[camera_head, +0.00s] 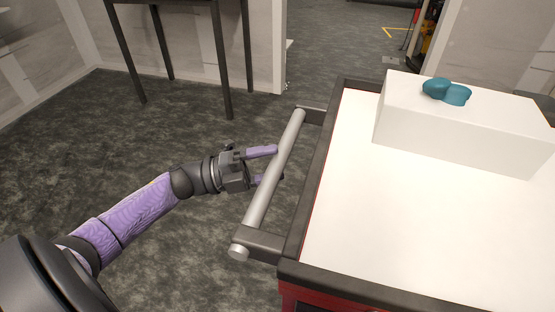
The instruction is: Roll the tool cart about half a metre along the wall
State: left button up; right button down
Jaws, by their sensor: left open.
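The tool cart (350,205) stands at the right, with a white top, a dark rim and a red body below. Its grey bar handle (272,178) sticks out from the cart's left side on two dark brackets. My left gripper (272,165) is open at the handle's middle. My right gripper is not in view.
A white box (455,135) with a small teal object (447,91) on it sits on the cart's top. A dark-legged table (222,60) stands by the wall at the back left. Dark floor (120,140) is clear left of the cart. A doorway opens at the back.

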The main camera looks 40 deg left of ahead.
pick_arm(q)
jog(key=v, duration=0.8)
jog(key=shift+a, duration=0.1)
